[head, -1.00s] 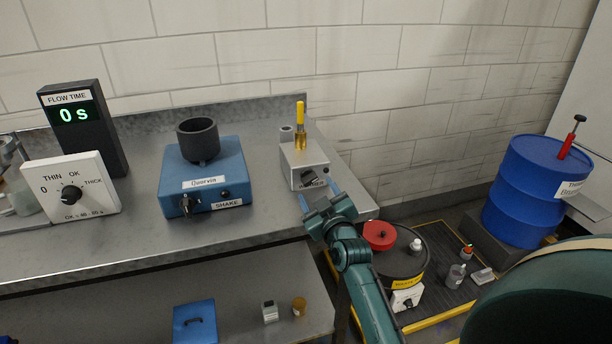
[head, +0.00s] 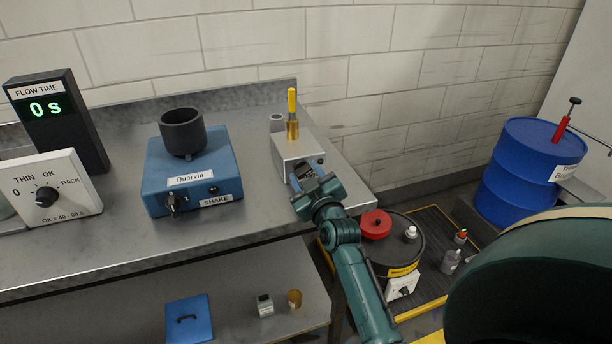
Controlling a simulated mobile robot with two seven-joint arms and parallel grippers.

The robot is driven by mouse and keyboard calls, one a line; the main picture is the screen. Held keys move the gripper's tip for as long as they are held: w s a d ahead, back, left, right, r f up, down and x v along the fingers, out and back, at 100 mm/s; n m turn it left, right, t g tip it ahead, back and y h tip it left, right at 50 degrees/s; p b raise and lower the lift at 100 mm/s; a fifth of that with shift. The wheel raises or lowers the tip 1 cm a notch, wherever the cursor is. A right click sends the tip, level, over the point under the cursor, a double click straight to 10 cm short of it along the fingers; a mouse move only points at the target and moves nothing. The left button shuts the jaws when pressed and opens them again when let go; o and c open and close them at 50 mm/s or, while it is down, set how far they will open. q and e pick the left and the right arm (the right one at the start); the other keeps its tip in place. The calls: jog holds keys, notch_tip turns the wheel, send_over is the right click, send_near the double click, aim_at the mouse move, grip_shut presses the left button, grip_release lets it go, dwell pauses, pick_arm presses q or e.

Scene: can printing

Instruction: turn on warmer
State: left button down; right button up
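The warmer (head: 290,148) is a small grey metal box near the right end of the bench in the head view. A brass cup (head: 292,130) with a yellow upright piece stands on its top. A dark switch or knob (head: 303,170) shows on its front, partly covered by my gripper, and the label there is hidden. My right gripper (head: 307,175) is at the box's front, its blue fingers apart on either side of the dark part. I cannot tell whether they touch it. My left gripper is not in view.
A blue shaker box (head: 215,170) with a dark cup stands left of the warmer. A dial box (head: 75,180) and a flow-time display (head: 70,135) are farther left. A dark drum (head: 385,258) stands beyond the bench's right end, below. A blue barrel (head: 515,175) is farther right.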

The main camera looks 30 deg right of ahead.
jog(key=c, duration=0.6)
jog(key=shift+r+m+p, duration=0.25)
jog(key=shift+m+p, duration=0.55)
jog(key=shift+m, duration=0.1)
jog(key=shift+d+m+p, duration=0.1)
jog(key=shift+m+p, duration=0.3)
jog(key=shift+m, duration=0.2)
jog(key=shift+m+p, duration=0.35)
jog(key=shift+m, duration=0.65)
jog(key=shift+f+m, duration=0.15)
jog(key=shift+m, duration=0.15)
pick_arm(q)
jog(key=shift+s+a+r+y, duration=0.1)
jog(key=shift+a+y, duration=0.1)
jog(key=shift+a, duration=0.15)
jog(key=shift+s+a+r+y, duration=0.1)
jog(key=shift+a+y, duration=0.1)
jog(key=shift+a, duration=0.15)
pick_arm(e)
jog(key=o, duration=1)
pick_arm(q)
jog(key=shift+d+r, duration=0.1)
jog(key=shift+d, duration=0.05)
